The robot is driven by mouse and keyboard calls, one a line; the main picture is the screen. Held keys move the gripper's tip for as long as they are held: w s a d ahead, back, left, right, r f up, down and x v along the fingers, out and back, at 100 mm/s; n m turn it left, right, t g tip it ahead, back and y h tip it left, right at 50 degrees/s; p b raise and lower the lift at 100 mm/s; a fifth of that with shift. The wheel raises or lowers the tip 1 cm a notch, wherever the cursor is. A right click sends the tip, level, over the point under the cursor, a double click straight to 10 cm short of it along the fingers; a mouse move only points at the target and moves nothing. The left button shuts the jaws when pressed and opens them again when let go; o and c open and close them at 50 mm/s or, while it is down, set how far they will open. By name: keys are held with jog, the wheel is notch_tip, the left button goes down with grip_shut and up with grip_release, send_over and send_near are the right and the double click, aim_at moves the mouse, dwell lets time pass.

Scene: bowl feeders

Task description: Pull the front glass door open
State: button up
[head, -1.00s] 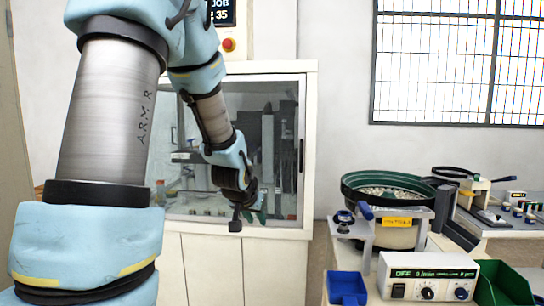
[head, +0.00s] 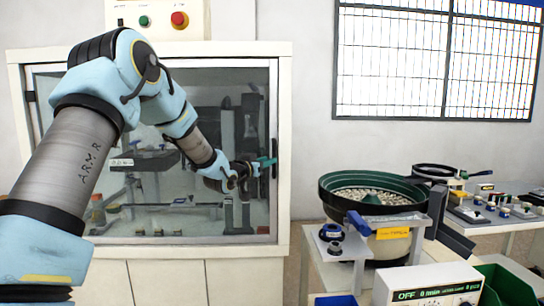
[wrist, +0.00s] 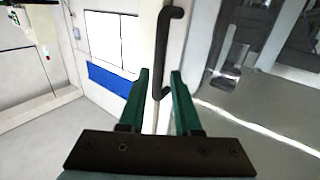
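The front glass door (head: 225,80) of the white cabinet looks closed, with dark machinery behind the pane. Its black upright bar handle (head: 274,172) is on the right side of the door. My gripper (head: 268,162) is at the handle, at about mid-height. In the wrist view its two green fingers (wrist: 159,75) are apart, and the handle (wrist: 166,45) runs upward from between them. The handle's lower end shows in the gap, with space on both sides. I cannot tell how deep it sits between the fingers.
A bowl feeder (head: 372,195) with a green rim stands on a bench to the right of the cabinet. A control box (head: 430,285) is at the front of that bench. A red button (head: 180,19) is above the cabinet. A barred window (head: 435,60) is on the wall.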

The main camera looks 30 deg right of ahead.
aim_at(274, 173)
jog(key=shift+p+x, duration=0.65)
jog(key=shift+x, duration=2)
grip_shut()
